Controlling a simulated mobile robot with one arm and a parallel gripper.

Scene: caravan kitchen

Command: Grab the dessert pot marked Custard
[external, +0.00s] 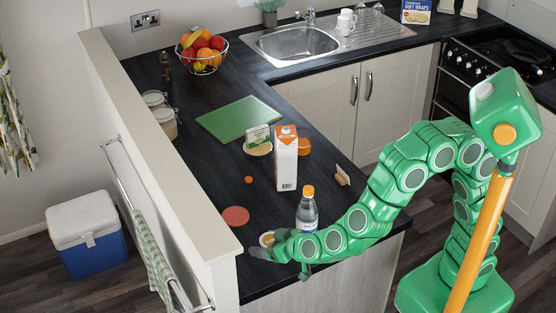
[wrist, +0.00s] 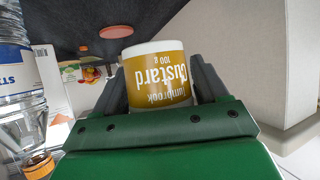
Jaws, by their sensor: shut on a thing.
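The Custard pot (wrist: 158,72) is a small white pot with a mustard-yellow band. Its label reads upside down in the wrist view, as does the bottle beside it, so the pot looks upright. My gripper (wrist: 160,88) is shut on it, with one dark finger on each side. In the external view the pot (external: 267,239) shows small at the near left end of the counter, partly hidden by my gripper (external: 265,249). I cannot tell whether its base touches the counter.
A water bottle (external: 307,212) with an orange cap stands close to the right of my gripper. A tall carton (external: 286,165) stands behind it. A flat reddish disc (external: 236,216) lies behind the pot. A raised wall (external: 165,170) runs along the counter's left edge.

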